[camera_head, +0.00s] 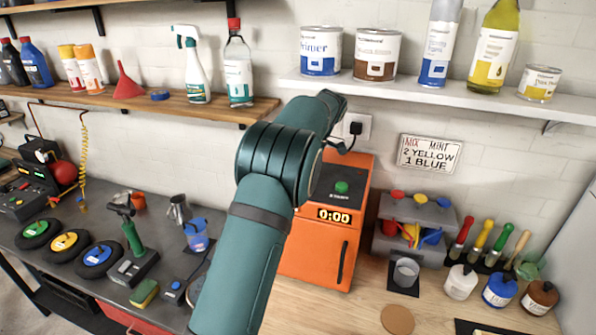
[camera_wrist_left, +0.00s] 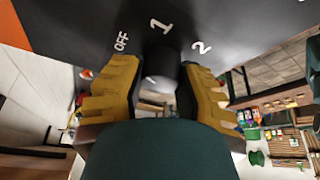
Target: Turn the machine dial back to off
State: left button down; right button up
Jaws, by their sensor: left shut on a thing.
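The orange machine (camera_head: 316,255) stands on the wooden counter with its display reading 0:00 and a green button (camera_head: 341,187) on top. My left arm crosses in front of it and hides its left part; the dial and my left gripper cannot be made out in the head view. In the left wrist view the black dial (camera_wrist_left: 168,68) is on a dark panel marked OFF, 1 and 2. The yellow fingers of my left gripper (camera_wrist_left: 166,85) are shut on the dial, one on each side. Which mark the dial points to is unclear. My right gripper is not in view.
A grey bin rack (camera_head: 416,222) and a clear cup (camera_head: 405,272) stand right of the machine. Paint cans and bottles line the white shelf (camera_head: 430,92) above. A wall socket (camera_head: 354,130) with a plug is behind my arm.

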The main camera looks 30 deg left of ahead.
pick_arm(q)
jog(key=shift+s+f, duration=0.1)
jog(key=shift+f, duration=0.1)
jog(key=c, duration=0.6)
grip_release()
jog(key=shift+a, duration=0.1)
jog(key=shift+o, duration=0.2)
jog(key=shift+r, duration=0.1)
notch_tip(320, 180, up, 10)
